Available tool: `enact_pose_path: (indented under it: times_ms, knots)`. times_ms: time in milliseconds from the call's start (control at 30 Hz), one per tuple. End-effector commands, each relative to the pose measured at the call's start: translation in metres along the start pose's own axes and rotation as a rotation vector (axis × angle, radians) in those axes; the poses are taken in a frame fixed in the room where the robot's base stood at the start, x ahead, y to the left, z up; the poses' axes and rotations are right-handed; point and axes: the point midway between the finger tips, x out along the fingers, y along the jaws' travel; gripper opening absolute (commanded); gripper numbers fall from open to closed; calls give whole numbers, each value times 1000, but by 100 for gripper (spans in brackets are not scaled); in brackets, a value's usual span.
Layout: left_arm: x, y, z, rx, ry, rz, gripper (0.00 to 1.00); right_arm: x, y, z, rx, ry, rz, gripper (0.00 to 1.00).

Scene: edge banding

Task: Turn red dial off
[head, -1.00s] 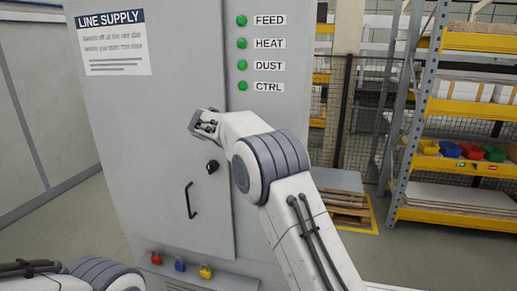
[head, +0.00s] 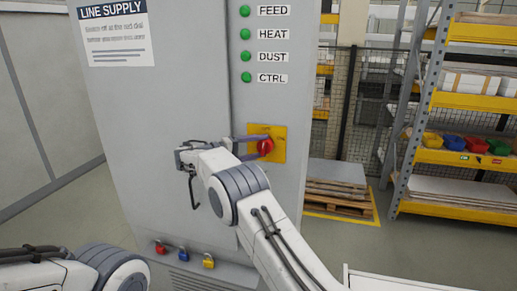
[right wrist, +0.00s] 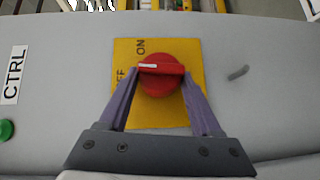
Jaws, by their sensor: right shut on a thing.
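The red dial (head: 265,146) sits on a yellow plate (head: 279,152) on the grey cabinet's front, below the CTRL label. My right gripper (head: 260,142) reaches it from the left in the head view. In the right wrist view, the fingers of my right gripper (right wrist: 160,73) are on both sides of the red dial (right wrist: 160,85), shut on its bar. The bar's white mark points left there, between the words ON and OFF on the yellow plate (right wrist: 148,115); OFF is partly hidden by a finger. My left gripper is out of view.
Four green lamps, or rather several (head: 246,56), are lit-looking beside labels. A red padlock (head: 160,247), a blue padlock (head: 184,253) and a yellow padlock (head: 208,261) hang low on the cabinet (head: 130,130). A rack (head: 470,100) and pallet (head: 338,198) stand at right.

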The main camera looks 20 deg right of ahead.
Motion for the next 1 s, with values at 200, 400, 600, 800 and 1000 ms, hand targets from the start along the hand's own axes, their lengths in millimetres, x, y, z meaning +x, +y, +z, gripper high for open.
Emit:
enact_pose_path:
  times_ms: [200, 400, 600, 800, 1000]
  knots:
    - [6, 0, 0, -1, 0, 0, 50, -2, -3, -2, -59, 9, 59, 10]
    - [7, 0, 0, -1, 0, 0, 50, -2, -2, -2, -80, 11, 82, 10]
    - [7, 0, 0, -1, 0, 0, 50, -2, -2, -2, -85, 10, 85, 10]
    - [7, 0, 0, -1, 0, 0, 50, -2, -2, -2, -85, 10, 85, 10]
    - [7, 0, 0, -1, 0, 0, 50, -1, -2, -1, -84, 6, 84, 95]
